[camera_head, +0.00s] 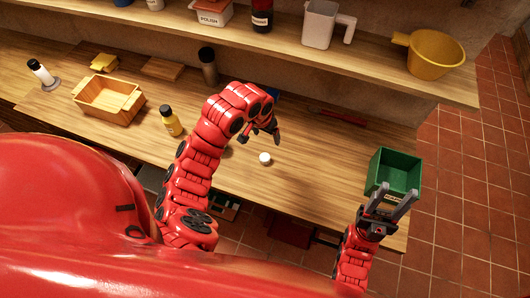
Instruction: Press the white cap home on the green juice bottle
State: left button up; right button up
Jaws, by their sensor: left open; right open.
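A small round white thing (265,158), which looks like the white cap, is on the wooden counter near the middle. I cannot tell whether anything is under it. I do not make out a green juice bottle; my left arm and gripper cover part of the counter. My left gripper (261,134) is open and empty, above and just behind the white cap in the picture, apart from it. My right gripper (397,194) is open at the counter's right end, its fingers in front of the green box (398,168). I cannot tell whether they touch it.
A yellow bottle (170,122) with a dark cap stands left of my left arm. The counter right of the cap is mostly clear. A shelf (290,43) overhangs the back.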

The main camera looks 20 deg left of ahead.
pick_arm(q)
jog(key=s, duration=0.1)
jog(key=b, duration=0.8)
send_over(264, 157)
jog(key=shift+g, duration=0.4)
jog(key=f, duration=0.7)
jog(key=s+f, duration=0.1)
jog(key=f, duration=0.3)
jog(key=shift+d+f, duration=0.25)
jog(key=shift+w+a+f+p, duration=0.1)
jog(key=shift+w+f+p, duration=0.05)
jog(key=shift+f+p, duration=0.65)
jog(key=shift+w+f+p, duration=0.25)
jog(key=shift+f+p, duration=0.3)
jog(key=shift+f, duration=0.35)
jog(key=shift+w+f, duration=0.1)
jog(key=shift+f, duration=0.7)
grip_shut()
